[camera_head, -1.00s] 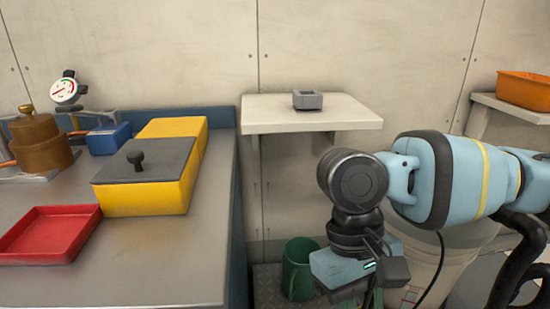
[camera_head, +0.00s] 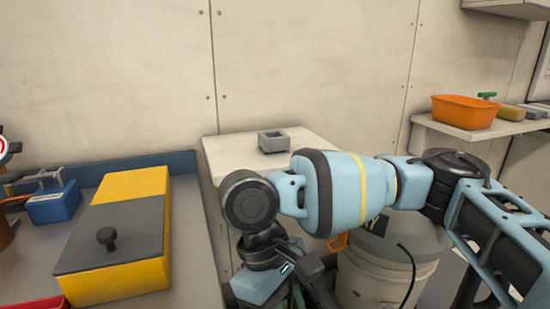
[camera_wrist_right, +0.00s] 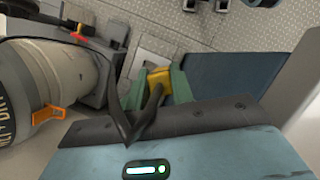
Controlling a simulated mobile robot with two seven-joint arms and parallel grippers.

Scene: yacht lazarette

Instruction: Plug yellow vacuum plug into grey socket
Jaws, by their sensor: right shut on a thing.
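The grey socket (camera_head: 273,146) is a small block with a square recess on top. It sits on the pale wall shelf (camera_head: 222,150), with no plug in it. My right gripper (camera_wrist_right: 160,84) hangs below its wrist in front of the shelf. In the right wrist view it is shut on the yellow plug (camera_wrist_right: 159,79), from which a dark cable curves toward the camera. In the head view the plug and fingertips are hidden behind my wrist. My left gripper is not in view.
At left a counter holds a yellow box with a grey lid (camera_head: 105,250) and a blue box (camera_head: 53,203). A pale bucket (camera_head: 375,285) stands below my right arm. An orange bin (camera_head: 464,112) sits on the right shelf. Bare shelf surrounds the socket.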

